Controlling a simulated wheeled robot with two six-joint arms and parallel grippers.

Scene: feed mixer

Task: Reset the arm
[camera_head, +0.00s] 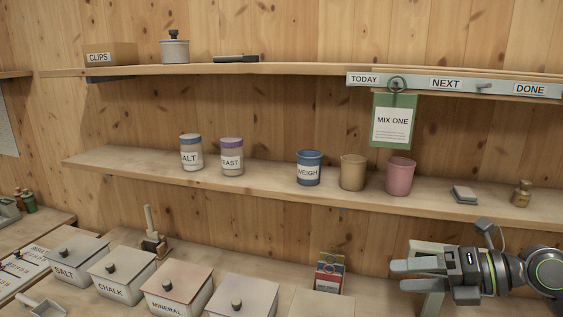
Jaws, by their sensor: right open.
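My right gripper (420,274) comes in from the lower right, in front of the lower shelf. Its two fingers are apart and nothing shows between them. Part of my right arm (520,272) shows behind it at the right edge. My left gripper is not in view.
The lower shelf (270,182) holds two labelled jars (191,152), a blue WEIGH cup (309,168), a tan cup (353,172) and a pink cup (400,176). A green MIX ONE card (393,120) hangs above. Lidded bins, including SALT (70,258), stand on the bench. Open air lies left of the gripper.

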